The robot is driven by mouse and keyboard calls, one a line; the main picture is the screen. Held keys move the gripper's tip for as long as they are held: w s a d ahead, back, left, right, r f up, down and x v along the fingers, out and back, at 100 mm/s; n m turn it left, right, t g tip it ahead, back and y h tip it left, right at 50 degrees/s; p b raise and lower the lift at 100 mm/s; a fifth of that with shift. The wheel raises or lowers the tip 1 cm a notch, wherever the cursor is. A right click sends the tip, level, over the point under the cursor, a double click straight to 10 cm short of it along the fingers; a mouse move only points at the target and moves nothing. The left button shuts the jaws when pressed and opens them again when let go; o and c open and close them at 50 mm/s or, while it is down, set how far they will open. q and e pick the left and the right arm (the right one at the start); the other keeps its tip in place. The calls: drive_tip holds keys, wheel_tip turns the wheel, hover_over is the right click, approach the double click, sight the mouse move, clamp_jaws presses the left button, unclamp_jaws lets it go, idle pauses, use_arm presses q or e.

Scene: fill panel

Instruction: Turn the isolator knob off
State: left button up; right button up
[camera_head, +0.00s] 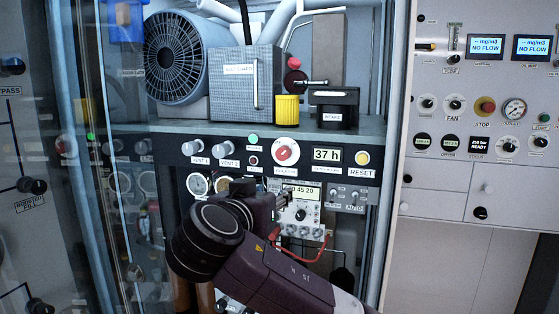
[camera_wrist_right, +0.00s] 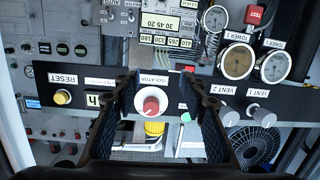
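The isolator knob (camera_head: 285,152) is a red knob on a round white plate in the dark control strip, between the VENT 2 knob and the 37 h display. It also shows in the wrist view (camera_wrist_right: 152,105), where the picture is upside down and its ISOLATOR label reads inverted. My right gripper (camera_head: 283,197) is below the knob in the head view. In the wrist view its two fingers (camera_wrist_right: 160,88) are spread apart, with the knob framed between them and nothing held. Touch is not visible. I cannot read the knob's exact setting. My left gripper is not in view.
The VENT 1 (camera_head: 193,148) and VENT 2 (camera_head: 226,149) knobs are left of the isolator; the yellow RESET button (camera_head: 362,158) is to its right. A shelf (camera_head: 380,124) above holds a yellow cup-like part (camera_head: 287,108). A glass pane stands left, a grey panel right.

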drive_tip(key=m+t+h, duration=0.1)
drive_tip(key=t, duration=0.1)
approach(282, 154)
drive_tip(key=p+x, duration=0.2)
drive_tip(key=x, duration=0.5)
drive_tip(key=shift+w+r+p, duration=0.2)
drive_tip(key=shift+w+p, duration=0.1)
drive_tip(key=shift+w, duration=0.05)
drive_tip(key=shift+w+d+f, duration=0.1)
drive_tip(key=shift+w+d, duration=0.05)
drive_tip(key=shift+w, duration=0.35)
clamp_jaws()
